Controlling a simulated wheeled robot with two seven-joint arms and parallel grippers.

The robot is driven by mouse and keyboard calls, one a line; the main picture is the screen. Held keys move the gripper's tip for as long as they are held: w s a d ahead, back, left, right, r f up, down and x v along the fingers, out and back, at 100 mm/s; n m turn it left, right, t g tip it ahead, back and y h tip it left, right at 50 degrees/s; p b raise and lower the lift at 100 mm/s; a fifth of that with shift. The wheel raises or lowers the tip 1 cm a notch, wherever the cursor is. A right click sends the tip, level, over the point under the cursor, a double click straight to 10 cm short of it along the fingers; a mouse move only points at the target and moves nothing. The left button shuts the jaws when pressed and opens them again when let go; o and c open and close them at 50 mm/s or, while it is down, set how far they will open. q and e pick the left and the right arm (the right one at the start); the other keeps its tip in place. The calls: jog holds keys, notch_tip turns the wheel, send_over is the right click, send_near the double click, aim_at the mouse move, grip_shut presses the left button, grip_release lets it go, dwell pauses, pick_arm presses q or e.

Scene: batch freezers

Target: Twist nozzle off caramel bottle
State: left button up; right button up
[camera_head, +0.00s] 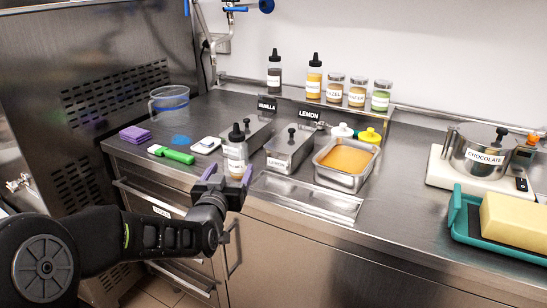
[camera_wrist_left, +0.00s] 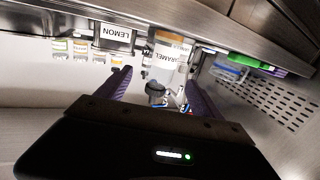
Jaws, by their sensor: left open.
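The caramel bottle (camera_head: 237,155) is a clear squeeze bottle with a white label and a black nozzle (camera_head: 236,132). It stands upright near the counter's front edge. My left gripper (camera_head: 228,173) is open in front of the bottle's lower part, its purple fingers spread and empty. In the left wrist view the bottle (camera_wrist_left: 170,51) shows upside down with its CARAMEL label, ahead of the open left gripper (camera_wrist_left: 160,88). A dark shape below the label there may be the nozzle, but I cannot tell. My right gripper is out of view.
Lidded steel containers (camera_head: 290,150) and an orange-filled pan (camera_head: 345,160) stand to the right. A green-handled tool (camera_head: 172,155) and purple cloths (camera_head: 135,134) lie to the left. More bottles and jars stand on the back shelf.

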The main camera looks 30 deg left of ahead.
aim_at(235, 156)
pick_arm(q)
jog(key=shift+w+a+r, duration=0.15)
jog(key=shift+w+a, duration=0.15)
jog(key=shift+w, duration=0.3)
jog(key=shift+w+a+r, duration=0.15)
jog(key=shift+w+a, duration=0.1)
jog(key=shift+w, duration=0.3)
jog(key=shift+w, duration=0.1)
jog(key=p+x, duration=0.1)
jog(key=x, duration=0.4)
jog(key=shift+a, duration=0.1)
jog(key=shift+c, duration=0.2)
jog(key=c, duration=1.4)
jog(key=shift+r, duration=0.15)
jog(key=shift+c, duration=0.2)
